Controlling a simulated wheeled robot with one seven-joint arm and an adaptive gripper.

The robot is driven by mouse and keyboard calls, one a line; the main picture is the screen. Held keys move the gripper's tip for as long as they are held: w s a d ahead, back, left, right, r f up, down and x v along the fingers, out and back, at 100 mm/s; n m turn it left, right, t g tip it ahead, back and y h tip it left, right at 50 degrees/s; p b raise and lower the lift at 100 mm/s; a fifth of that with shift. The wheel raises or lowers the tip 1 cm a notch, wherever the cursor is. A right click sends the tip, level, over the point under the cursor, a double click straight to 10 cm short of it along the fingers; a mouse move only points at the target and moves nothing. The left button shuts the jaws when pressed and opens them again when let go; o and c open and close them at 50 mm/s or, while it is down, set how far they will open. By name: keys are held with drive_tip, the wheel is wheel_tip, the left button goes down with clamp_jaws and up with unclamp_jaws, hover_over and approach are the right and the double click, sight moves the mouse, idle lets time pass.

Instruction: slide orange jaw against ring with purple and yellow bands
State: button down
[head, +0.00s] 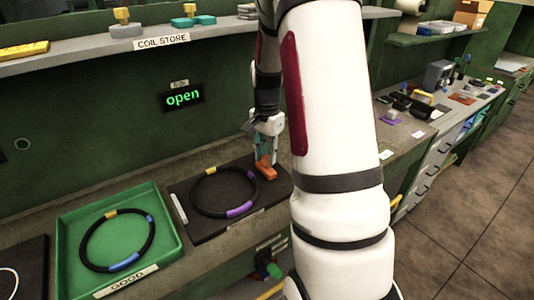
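The ring with purple and yellow bands (240,211) is black and lies flat on a dark board (222,190) in the head view. Its yellow band is at the far side and its purple band at the near right. My gripper (264,164) points down over the right part of the board, just right of the ring. The orange jaw appears apart from the ring. The view is too small to tell how far the jaws are apart.
A green tray (75,228) marked GOOD stands left of the board, holding a black ring with yellow and blue bands (124,264). A light strip (179,208) lies at the board's left edge.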

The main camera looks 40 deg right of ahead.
drive_tip(key=shift+w+a, duration=0.2)
drive_tip(key=shift+a, duration=0.75)
drive_tip(key=shift+w+a, duration=0.2)
drive_tip(key=shift+a, duration=0.75)
drive_tip(key=shift+w+a, duration=0.2)
drive_tip(key=shift+a, duration=0.75)
drive_tip(key=c, duration=1.3)
unclamp_jaws()
drive_tip(key=shift+r, duration=0.1)
wheel_tip(320, 180, up, 12)
drive_tip(key=shift+f, duration=0.1)
